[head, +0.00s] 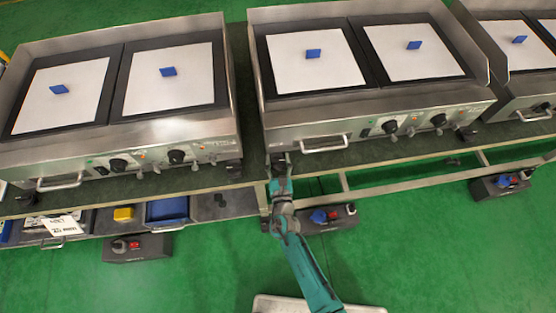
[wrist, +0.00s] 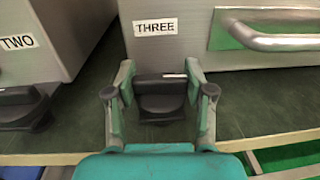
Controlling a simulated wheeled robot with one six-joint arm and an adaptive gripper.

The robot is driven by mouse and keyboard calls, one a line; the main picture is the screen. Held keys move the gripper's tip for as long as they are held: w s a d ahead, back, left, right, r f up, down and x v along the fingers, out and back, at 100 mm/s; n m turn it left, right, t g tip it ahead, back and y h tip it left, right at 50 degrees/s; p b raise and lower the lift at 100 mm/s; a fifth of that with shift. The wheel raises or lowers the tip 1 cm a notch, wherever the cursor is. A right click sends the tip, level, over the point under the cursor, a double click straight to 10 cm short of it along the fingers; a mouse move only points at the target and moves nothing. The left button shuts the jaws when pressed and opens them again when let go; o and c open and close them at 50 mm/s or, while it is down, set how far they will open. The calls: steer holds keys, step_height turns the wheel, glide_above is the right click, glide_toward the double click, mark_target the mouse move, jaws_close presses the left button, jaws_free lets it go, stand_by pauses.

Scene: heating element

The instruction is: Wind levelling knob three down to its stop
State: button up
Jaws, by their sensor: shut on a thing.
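Levelling knob three (wrist: 161,100) is a black knob under the front corner of the steel griddle, below a white label (wrist: 156,27) reading THREE. My gripper (wrist: 160,92) has one finger on each side of it and is shut on it, as the wrist view shows. In the head view my gripper (head: 280,160) is at the front left corner of the middle griddle (head: 290,135), and I cannot make out the knob there. How high the knob stands is not clear.
Another black knob (wrist: 22,105) sits left under a label (wrist: 17,42) reading TWO. A bar handle (wrist: 270,38) sticks out from the drawer front on the right. The griddles stand on a dark bench with a pale front edge (wrist: 45,159). Open green floor (head: 420,240) lies in front.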

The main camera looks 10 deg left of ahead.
steer(key=shift+r, duration=0.1)
steer(key=o, duration=1.2)
steer(key=v, duration=1.2)
